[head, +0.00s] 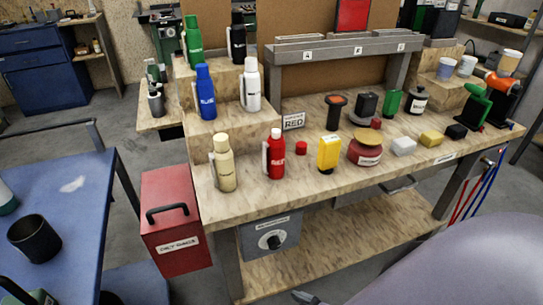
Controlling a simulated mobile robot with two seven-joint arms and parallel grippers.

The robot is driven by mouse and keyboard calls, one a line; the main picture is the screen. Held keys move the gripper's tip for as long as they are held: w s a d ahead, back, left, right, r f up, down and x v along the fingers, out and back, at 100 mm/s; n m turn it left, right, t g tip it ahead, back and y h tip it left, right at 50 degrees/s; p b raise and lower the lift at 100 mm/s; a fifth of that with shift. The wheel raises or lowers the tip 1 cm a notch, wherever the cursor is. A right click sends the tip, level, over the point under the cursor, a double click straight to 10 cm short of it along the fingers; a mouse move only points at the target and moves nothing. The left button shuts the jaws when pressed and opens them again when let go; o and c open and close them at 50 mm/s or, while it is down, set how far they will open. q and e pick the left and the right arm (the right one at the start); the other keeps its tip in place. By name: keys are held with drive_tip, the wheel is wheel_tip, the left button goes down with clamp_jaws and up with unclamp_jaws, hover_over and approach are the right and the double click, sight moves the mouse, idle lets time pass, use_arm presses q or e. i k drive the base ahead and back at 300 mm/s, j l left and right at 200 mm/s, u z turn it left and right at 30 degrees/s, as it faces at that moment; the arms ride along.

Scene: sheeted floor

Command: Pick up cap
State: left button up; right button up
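A small red cylinder (301,148), which looks like a loose cap, sits on the wooden workbench (300,187) in the head view. It stands just right of a red bottle (275,155) with a pale top, apart from it. A sign reading "RED" (293,122) stands behind the cap. Another small dark red piece (376,123) lies farther right, in front of a dark block; I cannot tell what it is. Neither gripper can be made out in this view.
Cream (222,165), blue (205,93), white (251,87), green (192,42) and black (237,40) bottles stand to the left on stepped levels. A yellow container (328,153) and a round red tin (365,150) stand right of the cap. A red bin (172,220) stands at the bench's left end.

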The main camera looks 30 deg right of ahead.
sight(301, 147)
drive_tip(key=z, duration=1.25)
